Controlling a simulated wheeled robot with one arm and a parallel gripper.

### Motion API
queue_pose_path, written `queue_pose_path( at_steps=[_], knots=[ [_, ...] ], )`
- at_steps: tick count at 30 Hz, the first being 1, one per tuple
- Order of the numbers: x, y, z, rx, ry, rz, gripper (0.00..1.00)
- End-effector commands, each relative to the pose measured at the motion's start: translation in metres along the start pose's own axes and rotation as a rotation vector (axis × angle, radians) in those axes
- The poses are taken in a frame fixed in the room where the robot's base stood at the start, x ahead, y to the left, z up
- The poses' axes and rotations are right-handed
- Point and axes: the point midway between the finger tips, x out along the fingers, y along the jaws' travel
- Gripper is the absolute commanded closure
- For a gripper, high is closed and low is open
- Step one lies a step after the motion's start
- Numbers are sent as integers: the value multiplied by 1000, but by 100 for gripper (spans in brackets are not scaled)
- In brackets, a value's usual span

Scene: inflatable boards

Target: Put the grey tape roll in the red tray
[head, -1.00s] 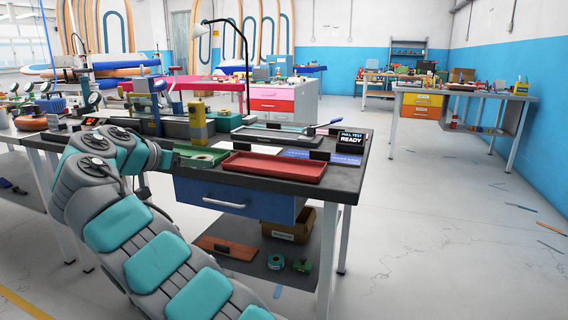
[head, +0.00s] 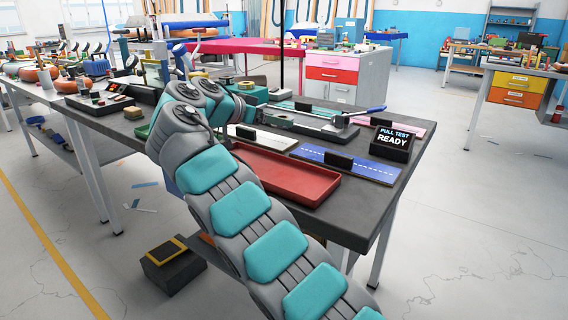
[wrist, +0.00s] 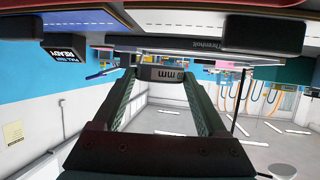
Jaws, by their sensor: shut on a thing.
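The red tray (head: 290,176) lies on the dark workbench, its inside bare where I can see it; my arm covers its left end. My gripper (wrist: 161,84) is shut on the grey tape roll (wrist: 162,74), which shows edge-on with a "50 mm" label between the fingertips in the wrist view. In the head view the roll (head: 279,122) appears beyond the tray, around the white board; the arm hides part of the gripper. Whether the roll touches anything below it is unclear.
A blue board (head: 345,165) with a black block lies right of the tray. A "PULL TEST READY" display (head: 393,141) stands near the bench's right end. A white board (head: 262,137) lies behind the tray. A green tray (head: 142,131) is left of my arm.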

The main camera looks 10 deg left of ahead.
Motion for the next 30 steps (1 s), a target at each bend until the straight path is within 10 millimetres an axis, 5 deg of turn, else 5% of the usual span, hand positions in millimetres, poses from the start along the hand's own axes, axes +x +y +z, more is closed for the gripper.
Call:
queue_pose_path(
  at_steps=[30],
  knots=[
    [-84, 73, 46, 0, 5, 3, 81]
  ],
)
